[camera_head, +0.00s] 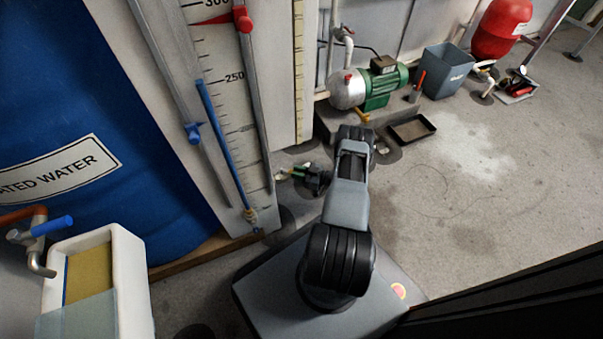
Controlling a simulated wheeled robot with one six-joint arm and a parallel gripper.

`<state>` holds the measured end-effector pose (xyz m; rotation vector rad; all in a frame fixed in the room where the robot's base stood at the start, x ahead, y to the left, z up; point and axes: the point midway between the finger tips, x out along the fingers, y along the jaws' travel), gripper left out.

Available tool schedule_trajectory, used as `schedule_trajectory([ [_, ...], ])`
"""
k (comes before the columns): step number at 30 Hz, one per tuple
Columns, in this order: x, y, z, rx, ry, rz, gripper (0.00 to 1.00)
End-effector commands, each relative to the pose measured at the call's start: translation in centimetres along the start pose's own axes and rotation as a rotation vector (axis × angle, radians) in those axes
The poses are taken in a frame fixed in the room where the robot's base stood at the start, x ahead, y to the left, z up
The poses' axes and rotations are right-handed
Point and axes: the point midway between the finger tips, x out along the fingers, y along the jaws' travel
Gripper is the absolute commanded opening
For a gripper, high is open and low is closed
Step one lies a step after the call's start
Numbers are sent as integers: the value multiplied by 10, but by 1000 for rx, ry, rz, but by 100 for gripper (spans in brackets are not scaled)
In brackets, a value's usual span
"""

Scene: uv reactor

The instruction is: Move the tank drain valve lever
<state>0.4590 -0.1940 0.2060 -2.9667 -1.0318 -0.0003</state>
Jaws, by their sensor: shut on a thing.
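My gripper (303,174) is small and dark in the camera_head view, low near the floor, just right of the foot of the white gauge board. It is shut on a small green and yellow part (284,175) at its tips, which I take to be the tank drain valve lever. The fingers cover much of this part, so its exact angle cannot be told. The valve body behind it is not clear. The large blue tank (80,100) stands at the left.
The white gauge board (225,85) stands close left of my arm. A green-and-silver pump (370,86) sits on a plinth beyond. A black tray (411,130) and grey bin (446,72) stand right of it. A blue-handled tap (50,227) is at lower left. The floor at right is clear.

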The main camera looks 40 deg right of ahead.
Motion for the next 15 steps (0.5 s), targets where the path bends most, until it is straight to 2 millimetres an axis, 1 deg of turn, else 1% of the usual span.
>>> schedule_trajectory([
  [6,6,-1,1,-2,-1,-35,0],
  [15,8,-2,0,-2,-2,-39,0],
])
